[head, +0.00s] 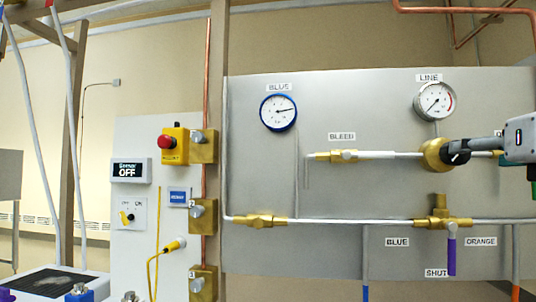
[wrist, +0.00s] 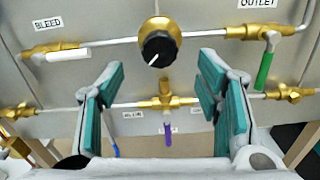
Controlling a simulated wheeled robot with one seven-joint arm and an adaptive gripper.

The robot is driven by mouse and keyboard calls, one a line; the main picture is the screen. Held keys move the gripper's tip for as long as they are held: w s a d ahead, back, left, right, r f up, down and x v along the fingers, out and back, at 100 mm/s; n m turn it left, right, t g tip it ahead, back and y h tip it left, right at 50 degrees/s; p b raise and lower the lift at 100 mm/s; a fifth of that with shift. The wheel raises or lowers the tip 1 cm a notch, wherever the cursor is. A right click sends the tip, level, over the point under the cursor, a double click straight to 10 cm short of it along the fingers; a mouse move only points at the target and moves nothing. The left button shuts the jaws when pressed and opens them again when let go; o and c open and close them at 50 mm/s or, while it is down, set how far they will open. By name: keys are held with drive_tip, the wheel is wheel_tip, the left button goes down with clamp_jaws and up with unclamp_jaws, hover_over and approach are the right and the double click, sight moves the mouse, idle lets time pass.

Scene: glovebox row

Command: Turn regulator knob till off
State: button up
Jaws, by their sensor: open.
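The regulator is a round brass body (head: 434,154) on the upper pipe of the grey panel, below the LINE gauge. Its black round knob (wrist: 158,47) has a white pointer mark aimed to the lower left in the wrist view. In the head view the knob (head: 455,153) shows at the regulator's right side. My gripper (wrist: 162,68) is open and empty, with teal pads on both fingers. In the wrist view the knob lies between and beyond the fingertips, apart from both. In the head view my gripper (head: 497,148) comes in from the right, partly out of frame.
The LINE gauge (head: 436,100) and BLUE gauge (head: 278,112) hang above. A white bleed handle (wrist: 68,54), a green outlet handle (wrist: 264,71) and a purple handle (wrist: 168,133) surround the regulator. A control board (head: 135,225) with an OFF display stands left.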

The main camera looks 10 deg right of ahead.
drive_tip(key=shift+v, duration=2.05)
